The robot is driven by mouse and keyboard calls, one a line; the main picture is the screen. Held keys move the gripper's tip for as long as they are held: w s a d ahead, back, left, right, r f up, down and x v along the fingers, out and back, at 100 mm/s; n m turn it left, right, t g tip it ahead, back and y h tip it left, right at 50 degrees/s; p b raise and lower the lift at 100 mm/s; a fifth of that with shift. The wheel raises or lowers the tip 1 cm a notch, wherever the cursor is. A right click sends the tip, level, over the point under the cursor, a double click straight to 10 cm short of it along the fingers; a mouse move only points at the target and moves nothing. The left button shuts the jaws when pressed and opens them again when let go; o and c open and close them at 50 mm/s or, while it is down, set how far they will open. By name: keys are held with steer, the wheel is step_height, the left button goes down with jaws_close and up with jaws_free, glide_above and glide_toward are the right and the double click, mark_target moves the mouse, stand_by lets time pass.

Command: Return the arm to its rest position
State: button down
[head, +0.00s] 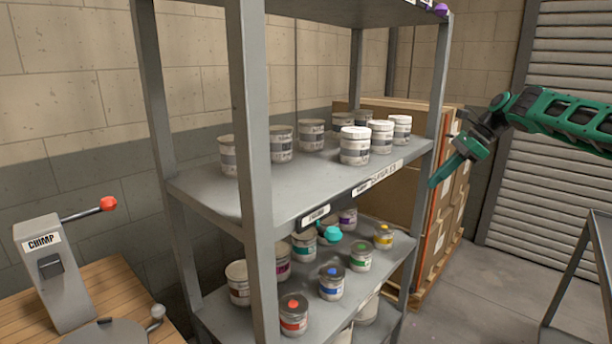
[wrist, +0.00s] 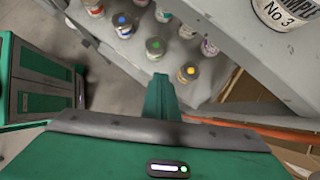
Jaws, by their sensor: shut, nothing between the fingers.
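My green gripper (head: 446,172) is in the head view at the right, in the air just right of the rack's front right post. Its fingers are shut with nothing between them and point down and to the left. The arm reaches in from the right edge. In the wrist view the shut green fingers (wrist: 160,98) show at the centre, above the grey and green gripper body.
A grey metal rack (head: 205,190) holds white cans (head: 355,146) above and coloured-lid cans (head: 331,283) below. Cardboard boxes (head: 455,205) stand behind my gripper. A shutter (head: 560,60) is at the right, a CHIMP machine (head: 45,270) at the left. Floor (head: 480,290) is open at right.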

steer(key=s+a+f+n+g+h, duration=0.25)
steer(key=s+f+n+h, duration=0.2)
steer(key=s, duration=0.55)
steer(key=s+d+f+n, duration=0.1)
steer(key=s+f+n, duration=0.1)
steer(key=s, duration=1.1)
steer(key=s+d+f+n+h, duration=0.1)
steer(key=s+d+f+n, duration=0.1)
steer(key=s, duration=1.2)
steer(key=s+d+f+n+h, duration=0.1)
steer(key=s+n, duration=0.4)
steer(key=s, duration=0.9)
step_height(320, 180, down, 3)
steer(key=shift+d+r+t, duration=0.15)
steer(key=shift+d+t, duration=0.2)
steer(key=shift+d, duration=0.35)
steer(key=shift+d+n, duration=0.1)
steer(key=shift+n, duration=0.15)
